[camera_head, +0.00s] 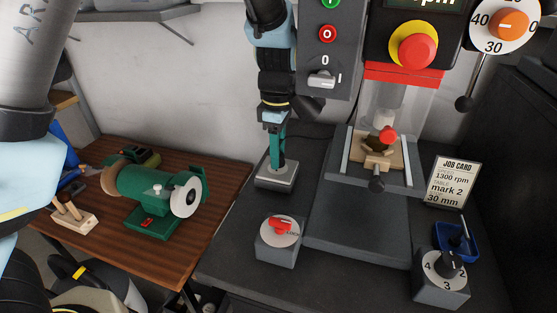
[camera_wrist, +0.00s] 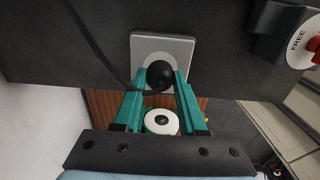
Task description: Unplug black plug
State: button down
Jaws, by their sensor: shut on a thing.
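The black plug (camera_wrist: 160,74) is a round black body in front of a light grey socket plate (camera_wrist: 182,47) in the wrist view. Its black cable runs off to the left and up. My gripper (camera_wrist: 160,84) has its two teal fingers closed on both sides of the plug. In the head view my gripper (camera_head: 277,168) points down onto the grey socket box (camera_head: 277,186) on the dark bench; the plug is hidden there by the fingers. The plug appears seated against the plate, but I cannot tell how deeply.
A red-handled switch box (camera_head: 279,241) stands in front of the socket. The drill press base (camera_head: 355,228) is close on the right, with a control box (camera_head: 327,60) above. A green grinder (camera_head: 150,190) is on the wooden table at left.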

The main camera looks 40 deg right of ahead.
jog(key=shift+r+p, duration=1.4)
jog(key=shift+r, duration=1.05)
